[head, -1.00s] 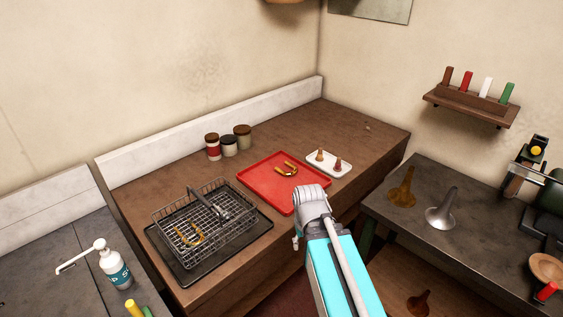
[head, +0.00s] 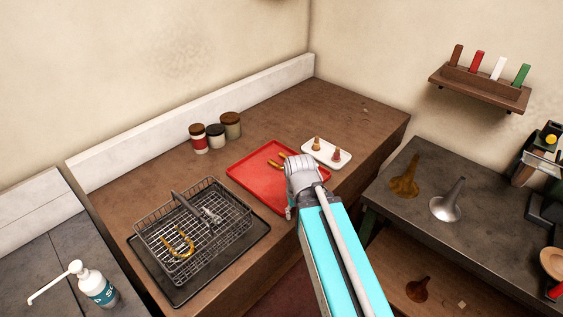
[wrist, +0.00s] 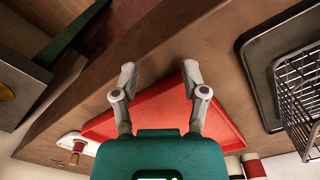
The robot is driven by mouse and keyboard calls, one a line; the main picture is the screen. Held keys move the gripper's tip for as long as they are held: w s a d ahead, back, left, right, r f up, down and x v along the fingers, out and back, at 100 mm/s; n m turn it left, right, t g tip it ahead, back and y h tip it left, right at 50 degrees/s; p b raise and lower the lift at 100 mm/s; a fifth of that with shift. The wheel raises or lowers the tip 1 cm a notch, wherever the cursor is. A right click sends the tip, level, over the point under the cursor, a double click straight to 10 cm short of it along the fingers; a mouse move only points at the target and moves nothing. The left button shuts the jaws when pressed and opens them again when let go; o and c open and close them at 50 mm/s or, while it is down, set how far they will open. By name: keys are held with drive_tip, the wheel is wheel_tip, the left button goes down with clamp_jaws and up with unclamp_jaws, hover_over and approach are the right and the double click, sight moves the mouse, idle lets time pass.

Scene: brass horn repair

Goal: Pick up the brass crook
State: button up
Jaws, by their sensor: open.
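Another curved brass piece (head: 181,246) lies in the wire basket to the left. My gripper (wrist: 158,72) shows in the wrist view with its two grey fingers apart and nothing between them. It is above the workbench, over the front edge of the red tray (wrist: 165,108). No crook shows in the wrist view.
The wire basket (head: 233,213) stands on a dark mat left of the red tray. A white dish (head: 338,161) with two small cork-like pieces is right of it. Several jars stand at the back wall. A dark side bench (head: 470,232) holds two horn-shaped pieces.

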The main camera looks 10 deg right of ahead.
drive_tip(key=shift+o, duration=0.6)
drive_tip(key=shift+d, duration=0.2)
drive_tip(key=shift+o, duration=0.2)
drive_tip(key=shift+w, duration=0.15)
drive_tip(key=shift+w+r, duration=0.2)
drive_tip(key=shift+w, duration=0.1)
drive_tip(key=w+a+r+n+p, duration=0.1)
drive_tip(key=w+r+n+p, duration=0.1)
drive_tip(key=w, duration=0.6)
drive_tip(key=w+a+r+n+h+p, duration=0.1)
drive_tip(key=w+a+r+n+p, duration=0.1)
drive_tip(key=w+r+p, duration=0.3)
drive_tip(key=w+a+r+n+t+p, duration=0.1)
drive_tip(key=w+r+n+p, duration=0.2)
drive_tip(key=w, duration=0.8)
drive_tip(key=shift+w+a+r+h+p, duration=0.15)
drive_tip(key=shift+a+r+h+p, duration=0.1)
drive_tip(key=shift+r+h+p, duration=0.15)
drive_tip(key=shift+f, duration=0.2)
drive_tip(key=b, duration=0.9)
hover_over(275, 163)
drive_tip(key=a, duration=0.1)
drive_tip(key=f, duration=0.8)
drive_tip(key=shift+s+f, duration=0.1)
drive_tip(key=shift+s, duration=0.1)
